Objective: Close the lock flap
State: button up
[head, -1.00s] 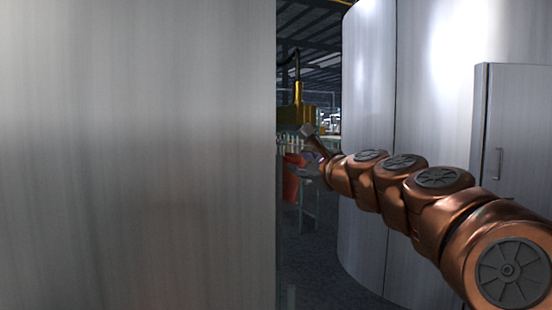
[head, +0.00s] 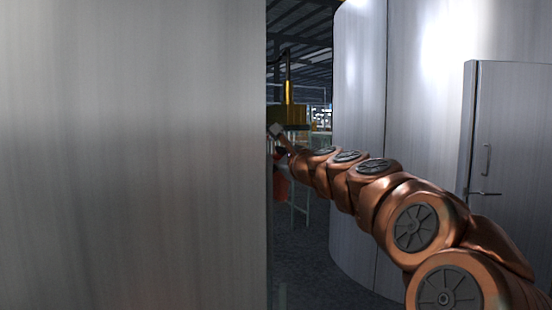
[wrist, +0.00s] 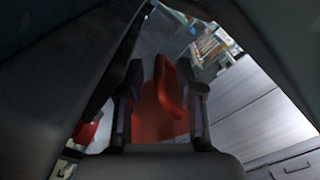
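No part can be clearly told as the lock flap. A red part (wrist: 160,105) lies between and beyond the two dark fingers of my gripper (wrist: 162,108) in the wrist view. The fingers stand apart, one on each side of it; I cannot tell whether they touch it. In the head view a red object (head: 281,183) shows just below the far end of my arm, beside the edge of a large metal panel (head: 130,150). That edge hides part of my gripper's surroundings.
The panel fills the left of the head view. A curved metal wall (head: 358,140) and a grey door (head: 515,130) with handles stand at right. Dark floor (head: 315,260) shows in the gap between. A yellow fixture (head: 287,112) hangs behind.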

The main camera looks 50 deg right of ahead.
jog(key=shift+c, duration=0.3)
grip_shut()
jog(key=shift+f, duration=0.1)
jog(key=shift+w+f, duration=0.1)
jog(key=shift+f, duration=0.05)
dwell(0.4)
